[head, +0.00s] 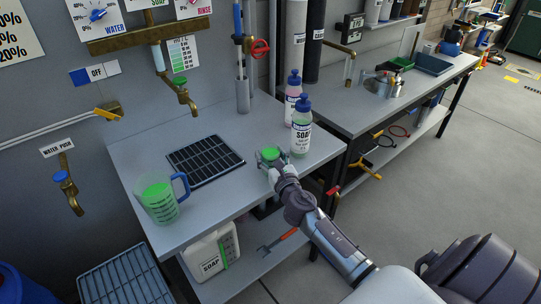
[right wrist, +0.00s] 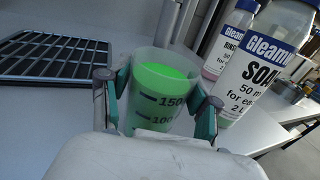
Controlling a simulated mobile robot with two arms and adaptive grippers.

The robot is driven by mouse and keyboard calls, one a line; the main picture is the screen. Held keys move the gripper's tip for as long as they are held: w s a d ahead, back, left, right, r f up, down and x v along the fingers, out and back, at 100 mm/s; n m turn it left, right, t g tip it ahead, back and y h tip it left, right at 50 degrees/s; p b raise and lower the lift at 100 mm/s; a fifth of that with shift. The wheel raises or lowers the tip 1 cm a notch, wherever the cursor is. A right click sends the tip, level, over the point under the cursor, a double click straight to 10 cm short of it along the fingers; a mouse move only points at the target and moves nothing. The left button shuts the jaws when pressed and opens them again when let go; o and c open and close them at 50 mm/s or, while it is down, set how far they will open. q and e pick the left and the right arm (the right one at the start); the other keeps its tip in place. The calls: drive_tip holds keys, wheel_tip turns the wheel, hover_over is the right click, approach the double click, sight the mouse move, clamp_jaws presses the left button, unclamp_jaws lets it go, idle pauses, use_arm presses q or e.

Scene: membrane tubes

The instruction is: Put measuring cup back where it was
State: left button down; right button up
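A small clear measuring cup (right wrist: 162,98) with black marks, 100 and 150 among them, holds bright green liquid. In the head view the cup (head: 269,154) is at the right part of the grey table, just left of the soap bottle. My right gripper (head: 270,163) is around it, and in the right wrist view its two fingers (right wrist: 162,104) press on the cup's left and right sides. The cup looks upright; I cannot tell whether its base touches the table. My left gripper is not in view.
A soap bottle (head: 301,134) and a rinse bottle (head: 292,100) stand close to the cup. A black drying grid (head: 205,160) and a blue-handled jug (head: 158,199) of green liquid are to the left. The table (head: 219,204) has bare room in front of the grid.

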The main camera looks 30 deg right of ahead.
drive_tip(key=shift+o, duration=1.2)
drive_tip(key=shift+r, duration=0.15)
drive_tip(key=v, duration=1.1)
drive_tip(key=s+a+f+m+g+y, duration=0.1)
drive_tip(key=s+f+m+g, duration=0.3)
drive_tip(key=f, duration=0.7)
drive_tip(key=s+a+f+m+g, duration=0.1)
drive_tip(key=s+f+m, duration=0.35)
drive_tip(key=f, duration=0.65)
drive_tip(key=s+f+m+g+y, duration=0.1)
drive_tip(key=s+f+m+g, duration=0.3)
drive_tip(key=f, duration=0.7)
drive_tip(key=s+a+f+m+g, duration=0.2)
drive_tip(key=s+f+m, duration=0.4)
drive_tip(key=s, duration=0.4)
drive_tip(key=s+a+f+m+g+y, duration=0.1)
drive_tip(key=s+a+f+m+g, duration=0.2)
drive_tip(key=s+f+m, duration=0.3)
drive_tip(key=s+a+f+m+g+y, duration=0.1)
drive_tip(key=s+a+f+m, duration=0.3)
drive_tip(key=s, duration=0.9)
wheel_tip(320, 180, down, 4)
drive_tip(key=shift+s+a+r+m+g+b, duration=0.15)
drive_tip(key=shift+s+m+g+b, duration=0.25)
drive_tip(key=shift+m+g, duration=0.5)
